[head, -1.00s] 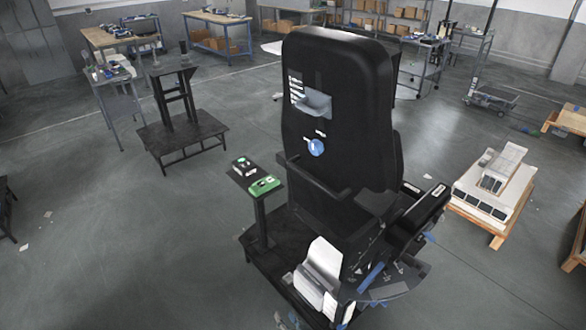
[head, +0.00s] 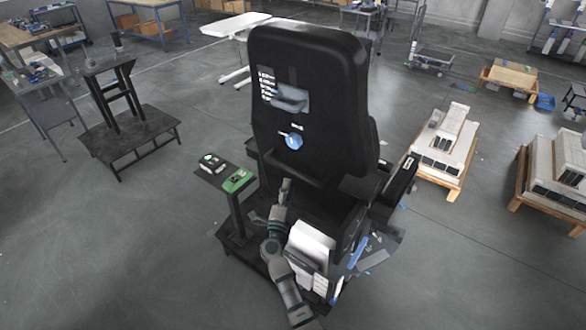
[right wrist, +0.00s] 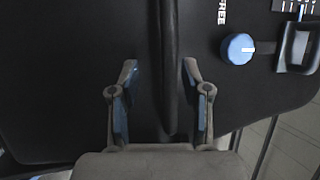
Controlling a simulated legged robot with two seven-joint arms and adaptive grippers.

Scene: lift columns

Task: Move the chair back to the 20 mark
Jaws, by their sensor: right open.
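The tall black chair back (head: 308,110) stands upright in the head view. It carries a blue knob (head: 292,141), a recessed grey handle (head: 290,98) and a white-marked scale (head: 267,85), whose numbers I cannot read. My right gripper (head: 284,190) is low in front of the chair back. In the right wrist view, its open fingers (right wrist: 160,88) lie on either side of a black bar (right wrist: 169,60) on the chair back, with gaps on both sides. The knob (right wrist: 238,48) is to the right there, beside the word FREE. My left gripper is out of view.
A small stand with a black and green control box (head: 236,181) is left of the chair. White units on pallets (head: 440,148) stand at the right.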

